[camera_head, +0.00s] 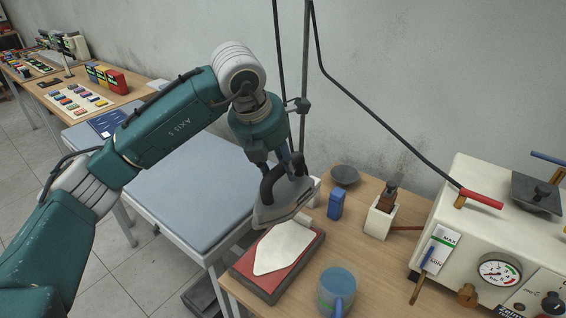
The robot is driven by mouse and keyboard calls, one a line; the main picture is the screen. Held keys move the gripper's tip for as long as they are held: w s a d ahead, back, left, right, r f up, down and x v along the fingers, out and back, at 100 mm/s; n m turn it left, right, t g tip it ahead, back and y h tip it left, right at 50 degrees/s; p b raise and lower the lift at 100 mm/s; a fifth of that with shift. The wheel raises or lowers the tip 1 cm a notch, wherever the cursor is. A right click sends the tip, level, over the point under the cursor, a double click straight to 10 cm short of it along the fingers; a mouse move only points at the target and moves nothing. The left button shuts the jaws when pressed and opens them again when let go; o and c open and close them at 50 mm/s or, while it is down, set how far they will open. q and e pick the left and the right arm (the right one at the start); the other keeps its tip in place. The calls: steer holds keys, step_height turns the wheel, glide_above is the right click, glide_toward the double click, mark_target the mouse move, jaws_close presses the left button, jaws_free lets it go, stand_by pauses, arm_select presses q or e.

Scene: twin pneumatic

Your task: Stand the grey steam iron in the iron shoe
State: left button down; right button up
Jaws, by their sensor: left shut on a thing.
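The grey steam iron (284,205) hangs in my left gripper (276,168), which is shut around its dark curved handle. The iron is over the far end of a red pad with a dark edge (307,254). A pale, pointed, iron-shaped plate (283,247), which looks like the iron shoe, lies on this pad. The iron covers the far end of the plate, and a gap seems to remain between them. The iron looks slightly tilted. My right gripper is not in view.
A white boiler with gauge (480,240) fills the right. A padded blue-grey board (185,190) lies left.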

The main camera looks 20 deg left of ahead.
mark_target(281, 200)
arm_select(q)
step_height(281, 200, down, 10)
steer(key=shift+w+d+f+p, duration=0.1)
steer(key=shift+d+p, duration=0.05)
steer(key=shift+p, duration=1.05)
step_height(281, 200, down, 5)
steer(key=shift+f+p, duration=0.1)
steer(key=shift+p, duration=0.45)
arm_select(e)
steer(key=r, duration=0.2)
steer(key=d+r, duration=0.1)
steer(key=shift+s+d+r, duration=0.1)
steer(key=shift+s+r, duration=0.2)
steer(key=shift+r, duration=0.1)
arm_select(q)
steer(key=c, duration=1.7)
jaws_free()
steer(key=shift+f, duration=0.35)
steer(key=shift+c, duration=0.2)
steer(key=o, duration=0.4)
steer(key=shift+s, duration=0.2)
steer(key=shift+o, duration=0.2)
steer(key=shift+s+r, duration=0.1)
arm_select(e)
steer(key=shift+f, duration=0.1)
